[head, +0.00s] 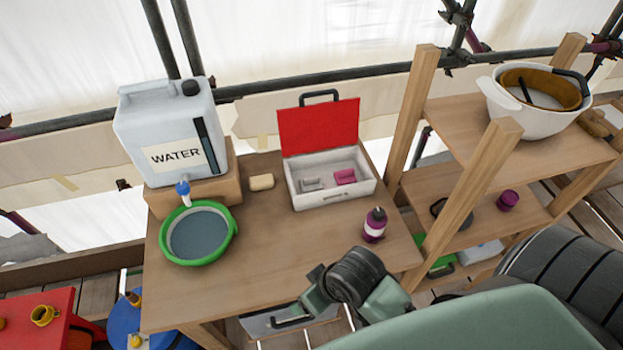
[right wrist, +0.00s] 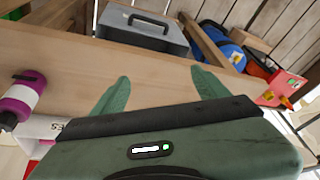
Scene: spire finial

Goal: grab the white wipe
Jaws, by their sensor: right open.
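The open case (head: 334,192) has a raised red lid and a white tray, and stands at the back of the wooden table. In its tray lie a small pale grey-white item (head: 312,184), possibly the white wipe, and a pink item (head: 345,177). I cannot tell for sure which item is the wipe. My right gripper (right wrist: 160,90) is open in the right wrist view, with nothing between its fingers. In the head view my right arm is at the table's front right edge, apart from the case. My left gripper is not in view.
A purple bottle (head: 374,226) stands between my right arm and the case. A water canister (head: 172,135), a green-rimmed basin (head: 231,236) and a cream block (head: 261,182) are to the left. A wooden shelf (head: 474,196) is at right. The table's middle (head: 290,245) is clear.

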